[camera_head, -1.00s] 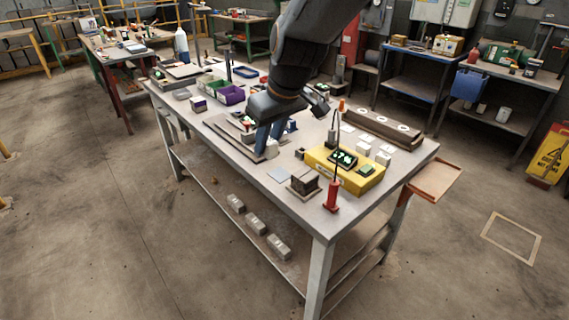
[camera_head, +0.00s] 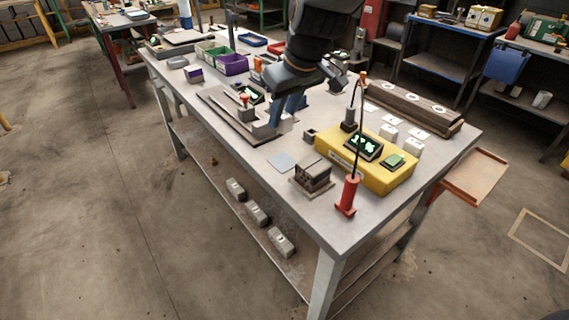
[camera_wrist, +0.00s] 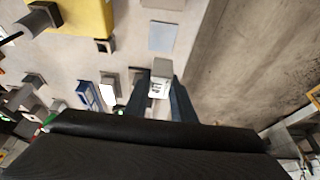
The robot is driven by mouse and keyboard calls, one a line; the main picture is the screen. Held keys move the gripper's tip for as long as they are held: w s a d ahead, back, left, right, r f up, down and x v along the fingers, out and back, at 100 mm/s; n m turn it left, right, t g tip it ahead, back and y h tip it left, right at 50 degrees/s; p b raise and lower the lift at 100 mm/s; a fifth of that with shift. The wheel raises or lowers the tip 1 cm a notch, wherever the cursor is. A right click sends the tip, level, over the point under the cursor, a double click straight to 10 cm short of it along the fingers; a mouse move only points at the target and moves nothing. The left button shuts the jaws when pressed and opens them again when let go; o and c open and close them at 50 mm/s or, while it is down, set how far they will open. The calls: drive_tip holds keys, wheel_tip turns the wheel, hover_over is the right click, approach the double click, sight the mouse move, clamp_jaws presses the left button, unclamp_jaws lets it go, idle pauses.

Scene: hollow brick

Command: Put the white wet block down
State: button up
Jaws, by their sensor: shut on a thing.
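My gripper (camera_head: 283,118) is over the middle of the workbench (camera_head: 250,171), its blue fingers shut on a whitish block with dark marks on its face. The held block (camera_wrist: 160,76) shows between the fingertips (camera_wrist: 163,90) in the wrist view; in the head view it is largely hidden by the fingers. The fingers are by the right end of a brown-grey tray (camera_head: 222,112). I cannot tell whether the block touches a surface. Two other white blocks (camera_head: 389,133) stand behind the yellow unit.
A yellow unit (camera_head: 340,166) with a lit display and a red probe (camera_head: 347,197) stand at the right. A dark block on a stand (camera_head: 313,175) and a flat grey plate (camera_head: 282,161) lie in front. Purple (camera_head: 232,64) and green bins are at the back left. Several blocks sit below.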

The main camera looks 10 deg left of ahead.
drive_tip(key=shift+w+f, duration=0.25)
drive_tip(key=shift+f, duration=0.15)
wheel_tip(320, 180, down, 10)
drive_tip(key=shift+r, duration=0.1)
drive_tip(key=shift+f, duration=0.2)
drive_tip(key=o, duration=1.1)
drive_tip(key=shift+c, duration=0.2)
drive_tip(key=shift+r, duration=0.15)
drive_tip(key=shift+r, duration=0.2)
drive_tip(key=v, duration=1.1)
drive_tip(key=shift+s+r+b, duration=0.2)
drive_tip(key=shift+r+b, duration=0.1)
drive_tip(key=shift+b, duration=0.05)
drive_tip(key=shift+d, duration=0.15)
